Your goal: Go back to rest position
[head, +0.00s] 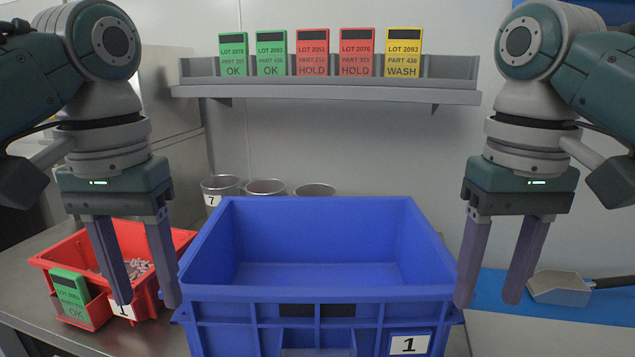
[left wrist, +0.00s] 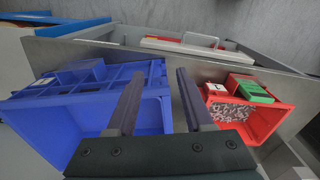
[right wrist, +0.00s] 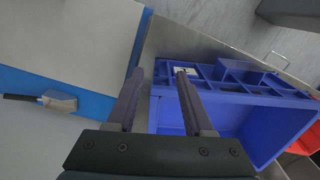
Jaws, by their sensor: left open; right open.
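My left gripper (head: 146,303) is open and empty, pointing down between the red bin and the blue crate. Its two fingers also show in the left wrist view (left wrist: 156,100), apart with nothing between them. My right gripper (head: 484,302) is open and empty, pointing down at the right side of the blue crate. In the right wrist view (right wrist: 157,100) its fingers are spread with nothing between them. A large blue crate (head: 318,292) marked 1 stands between the two grippers. The part of its inside that shows looks empty.
A red bin (head: 153,238) with small parts and a green OK card (head: 70,290) stands at left. Several metal cups (head: 266,187) stand behind the crate. A shelf (head: 325,95) holds several lot cards. A metal scoop (head: 560,286) lies on a blue mat (head: 600,311) at right.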

